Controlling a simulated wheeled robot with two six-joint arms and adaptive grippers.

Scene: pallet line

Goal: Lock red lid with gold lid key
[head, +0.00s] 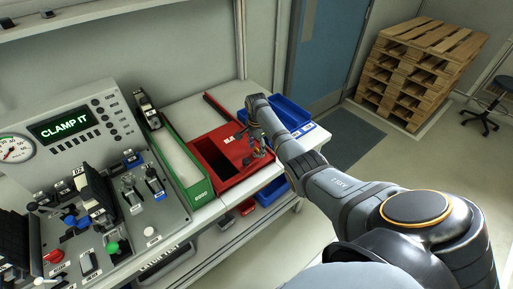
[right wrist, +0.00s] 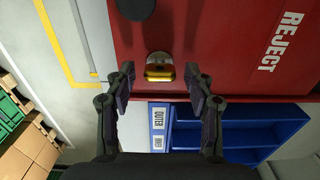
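The red box (head: 203,148) with its red lid stands on the bench between a green tray and a blue bin. In the right wrist view the red surface (right wrist: 235,75) marked REJECT fills the top. A small gold and silver piece, seemingly the lid key in its lock (right wrist: 160,68), sits near the edge of that surface. My right gripper (right wrist: 161,86) is open, with its fingers apart on either side of the gold piece in that view. I cannot tell whether they touch it. In the head view the right gripper (head: 257,152) is over the red box. My left gripper is out of view.
Wooden pallets (head: 415,75) stand at the back right; the floor between is clear.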

